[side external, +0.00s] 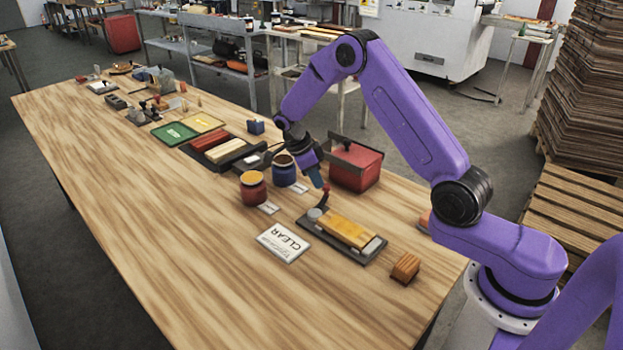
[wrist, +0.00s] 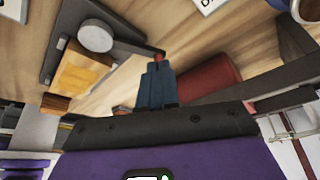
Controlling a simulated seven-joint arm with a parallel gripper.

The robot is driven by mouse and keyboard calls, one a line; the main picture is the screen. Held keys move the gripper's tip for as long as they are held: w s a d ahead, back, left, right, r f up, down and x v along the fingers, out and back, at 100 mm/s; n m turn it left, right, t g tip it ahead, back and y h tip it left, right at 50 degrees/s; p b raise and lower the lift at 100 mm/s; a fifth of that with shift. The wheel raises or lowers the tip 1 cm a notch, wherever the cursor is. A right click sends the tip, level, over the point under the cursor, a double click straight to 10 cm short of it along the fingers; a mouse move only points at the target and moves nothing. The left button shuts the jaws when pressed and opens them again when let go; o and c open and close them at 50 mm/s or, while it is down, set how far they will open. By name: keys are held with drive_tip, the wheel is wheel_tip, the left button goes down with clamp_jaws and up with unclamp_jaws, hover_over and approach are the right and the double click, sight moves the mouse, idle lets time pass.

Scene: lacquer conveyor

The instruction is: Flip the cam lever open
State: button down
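The clamp fixture has a dark base plate (side external: 368,256) and a yellow wooden block (side external: 347,231) on it. At its far end is a round grey cam (side external: 315,214). A dark cam lever (side external: 323,201) runs from the cam, pointing away from the block, and ends in a red tip. In the wrist view the lever (wrist: 133,47) reaches right from the grey cam (wrist: 95,37) to its red tip (wrist: 159,56). My gripper (side external: 319,183) has blue fingers, shown close together in the wrist view (wrist: 158,66), right at the red tip. I cannot tell whether they touch it.
A red box (side external: 357,171) with a dark top bar stands close behind my gripper. An orange-topped jar (side external: 253,190) and a blue jar (side external: 284,173) stand to the left. A CLEAR card (side external: 283,243) and a small wooden block (side external: 405,268) lie nearby. The table's left front is bare.

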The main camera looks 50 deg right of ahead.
drive_tip(key=shift+s+d+f, duration=0.15)
drive_tip(key=shift+s+d, duration=0.2)
drive_tip(key=shift+s, duration=0.05)
idle(0.4)
drive_tip(key=shift+w+a, duration=0.1)
drive_tip(key=shift+w+a, duration=0.2)
drive_tip(key=shift+w, duration=0.05)
drive_tip(key=w+a, duration=0.2)
drive_tip(key=shift+w+a, duration=0.2)
drive_tip(key=shift+w, duration=0.2)
drive_tip(key=d+v, duration=0.1)
drive_tip(key=v, duration=0.9)
drive_tip(key=shift+w, duration=0.35)
